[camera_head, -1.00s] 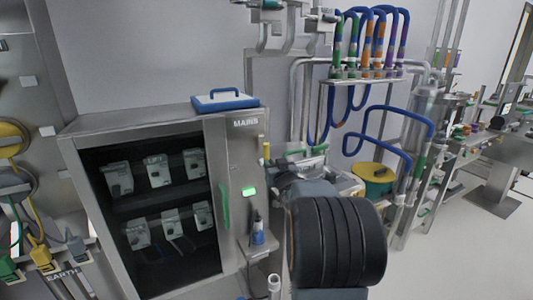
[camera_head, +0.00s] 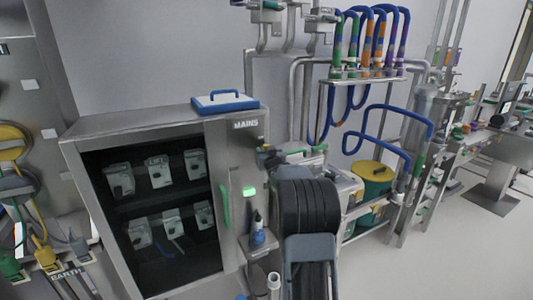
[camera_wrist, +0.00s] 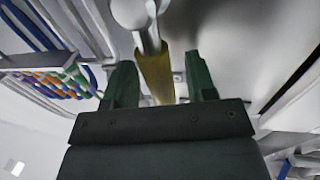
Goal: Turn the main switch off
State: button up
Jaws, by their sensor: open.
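The main switch shows in the wrist view as a yellow lever (camera_wrist: 155,75) on a grey metal mount. My gripper (camera_wrist: 160,80) is open, with one green finger on each side of the lever. I see gaps between the fingers and the lever, and cannot tell how far along the lever they reach. In the head view the cabinet (camera_head: 238,150) carries the label MAINS (camera_head: 246,124) at its top right. My gripper (camera_head: 272,151) is at that cabinet's right edge, hiding most of the lever there.
A green light (camera_head: 249,191) is lit on the cabinet front, beside a green door handle (camera_head: 224,206). A blue-handled case (camera_head: 225,105) lies on top. Pipes and blue hoses (camera_head: 400,110) stand to the right. Open floor (camera_head: 440,255) lies at lower right.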

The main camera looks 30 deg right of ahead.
jog(key=shift+c, duration=0.5)
grip_shut()
